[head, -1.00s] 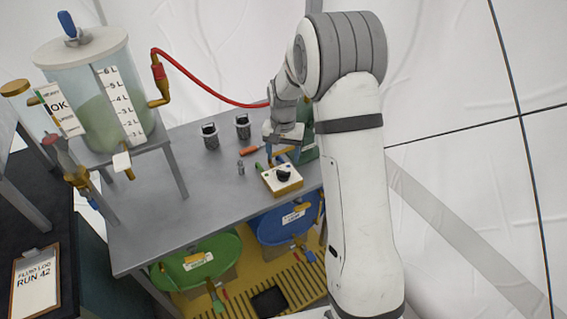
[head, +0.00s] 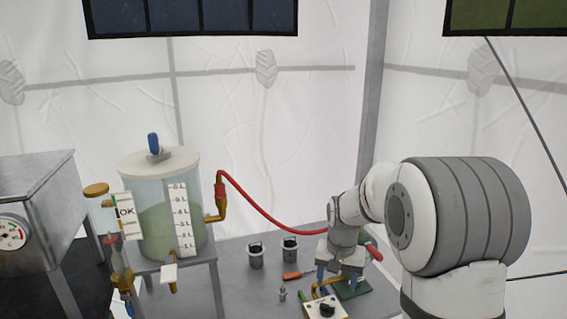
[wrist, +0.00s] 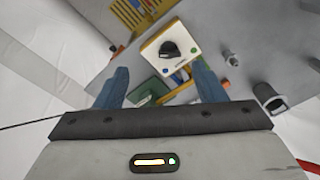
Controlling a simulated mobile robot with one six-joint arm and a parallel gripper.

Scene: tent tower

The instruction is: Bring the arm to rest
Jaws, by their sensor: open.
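My gripper (wrist: 163,88) shows in the wrist view with its two blue fingers wide apart and nothing between them that it grips. In the head view my gripper (head: 336,277) hangs over the right part of the grey table (head: 235,300), pointing down. A cream box with a black knob (head: 326,308) lies just in front of it in the head view. The same box (wrist: 168,48) shows beyond the fingers in the wrist view. A green object (head: 352,289) sits by the gripper, partly hidden by it.
A clear tank (head: 160,215) with green liquid stands at the left on a raised stand. A red hose (head: 270,213) runs from it towards my arm. Two dark cups (head: 256,256) (head: 290,249), an orange-handled tool (head: 291,275) and a small metal fitting (head: 282,294) stand or lie on the table.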

